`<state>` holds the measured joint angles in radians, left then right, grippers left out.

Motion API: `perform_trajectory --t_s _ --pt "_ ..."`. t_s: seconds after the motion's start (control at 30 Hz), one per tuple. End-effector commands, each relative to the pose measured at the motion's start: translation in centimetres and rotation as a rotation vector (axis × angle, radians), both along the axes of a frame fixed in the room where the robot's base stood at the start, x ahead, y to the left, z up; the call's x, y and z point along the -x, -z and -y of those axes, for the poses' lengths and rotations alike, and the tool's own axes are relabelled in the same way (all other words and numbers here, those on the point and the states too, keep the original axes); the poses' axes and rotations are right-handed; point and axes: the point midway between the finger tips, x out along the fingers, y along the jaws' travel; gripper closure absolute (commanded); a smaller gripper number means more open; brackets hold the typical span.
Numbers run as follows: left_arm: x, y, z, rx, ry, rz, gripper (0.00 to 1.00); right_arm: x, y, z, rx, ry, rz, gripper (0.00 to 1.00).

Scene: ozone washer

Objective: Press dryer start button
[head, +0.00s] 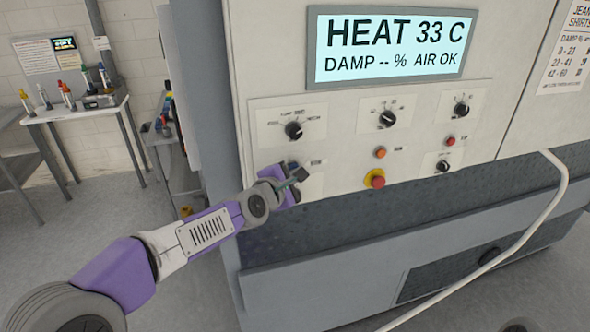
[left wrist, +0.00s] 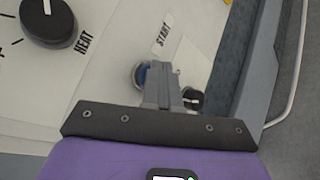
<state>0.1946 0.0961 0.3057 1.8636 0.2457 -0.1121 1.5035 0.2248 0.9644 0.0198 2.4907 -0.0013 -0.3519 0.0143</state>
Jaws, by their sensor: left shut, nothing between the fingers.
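The dryer's control panel (head: 340,140) fills the middle of the head view. In the left wrist view, a round blue button (left wrist: 139,75) sits beside the START label (left wrist: 162,36). My left gripper (left wrist: 160,72) is shut and empty, its fingers in front of the panel and covering part of the blue button. I cannot tell whether the fingertips touch it. In the head view my left gripper (head: 300,176) is at the panel's lower left and hides the button. My right gripper is not in view.
Nearby are an orange button (head: 380,152), a red button on a yellow ring (head: 375,179) and several black knobs, one marked HEAT (left wrist: 48,22). The display (head: 390,45) reads HEAT 33 C. A white hose (head: 520,240) hangs at right. A side table (head: 75,112) stands at left.

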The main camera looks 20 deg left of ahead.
Motion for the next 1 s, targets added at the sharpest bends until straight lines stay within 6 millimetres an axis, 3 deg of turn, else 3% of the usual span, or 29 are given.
perform_trajectory --t_s 0.3,0.67,1.0 --pt "1.3 0.0 0.8 0.0 -0.001 0.0 1.0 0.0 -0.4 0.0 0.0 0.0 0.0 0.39" --pt "1.5 0.0 1.0 0.0 0.0 0.0 1.0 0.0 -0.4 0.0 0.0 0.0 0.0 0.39" --pt "4.3 -0.2 2.9 0.0 0.001 0.0 1.0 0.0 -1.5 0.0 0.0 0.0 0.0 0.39"
